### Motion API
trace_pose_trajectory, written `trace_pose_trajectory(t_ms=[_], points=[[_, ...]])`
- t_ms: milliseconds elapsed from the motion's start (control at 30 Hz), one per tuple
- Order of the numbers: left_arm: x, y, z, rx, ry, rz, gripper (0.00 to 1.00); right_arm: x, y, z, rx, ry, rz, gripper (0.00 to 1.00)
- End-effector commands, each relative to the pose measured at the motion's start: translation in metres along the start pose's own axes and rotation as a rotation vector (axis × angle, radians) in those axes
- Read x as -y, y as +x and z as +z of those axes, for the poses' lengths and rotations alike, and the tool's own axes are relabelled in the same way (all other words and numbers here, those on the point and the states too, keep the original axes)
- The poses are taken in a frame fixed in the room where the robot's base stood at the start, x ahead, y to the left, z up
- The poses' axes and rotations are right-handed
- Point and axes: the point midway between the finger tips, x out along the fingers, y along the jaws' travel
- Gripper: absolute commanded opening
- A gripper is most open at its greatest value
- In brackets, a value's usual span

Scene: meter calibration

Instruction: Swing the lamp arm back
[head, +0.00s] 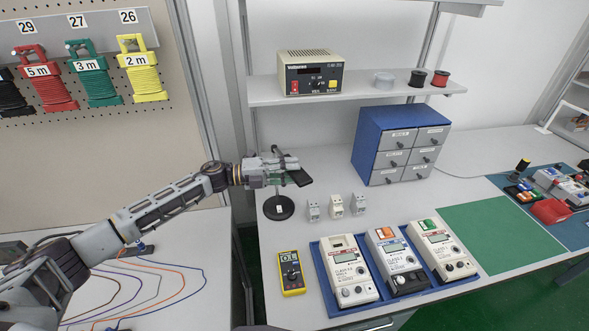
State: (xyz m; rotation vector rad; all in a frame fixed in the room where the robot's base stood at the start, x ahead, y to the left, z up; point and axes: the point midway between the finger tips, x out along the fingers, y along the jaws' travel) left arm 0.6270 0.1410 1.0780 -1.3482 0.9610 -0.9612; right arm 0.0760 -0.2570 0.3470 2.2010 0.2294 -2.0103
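A dark stand with a round black base (279,207) stands on the grey bench; it looks like the lamp. A flat black piece (299,178), which seems to be its head, juts out to the right just beyond my gripper. My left gripper (289,165) reaches in from the left, above the base and in front of the upright, at the height of the black piece. It hides most of the lamp's arm. I cannot tell whether its fingers touch or hold the lamp, or how far apart they are. My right gripper is not in view.
Three small white modules (336,206) stand right of the base. A yellow multimeter (291,272) and a blue tray (414,293) with three meters lie in front. A blue drawer cabinet (366,137) stands behind, below a shelf (374,96). The green mat (500,238) is clear.

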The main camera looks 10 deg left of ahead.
Motion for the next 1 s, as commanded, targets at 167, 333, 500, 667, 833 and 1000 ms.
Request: trace_pose_trajectory(t_ms=[167,333,500,667,833,1000], points=[[0.0006,0.0105,-0.0005,-0.001,-0.001,-0.001,0.36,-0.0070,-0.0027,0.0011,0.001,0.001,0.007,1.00],[0.0000,0.0130,-0.0004,-0.001,0.000,0.000,0.36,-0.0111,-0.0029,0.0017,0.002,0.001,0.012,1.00],[-0.0001,0.0128,-0.0003,-0.001,0.000,0.000,0.36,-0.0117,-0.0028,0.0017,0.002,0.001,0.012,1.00],[-0.0001,0.0127,-0.0003,0.000,0.000,0.000,0.20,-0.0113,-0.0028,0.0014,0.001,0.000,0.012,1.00],[-0.0002,0.0126,-0.0003,0.000,0.000,0.000,0.00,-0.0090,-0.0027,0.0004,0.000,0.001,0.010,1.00],[-0.0003,0.0125,-0.0003,0.000,0.000,0.001,0.00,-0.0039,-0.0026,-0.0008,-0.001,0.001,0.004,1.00]])
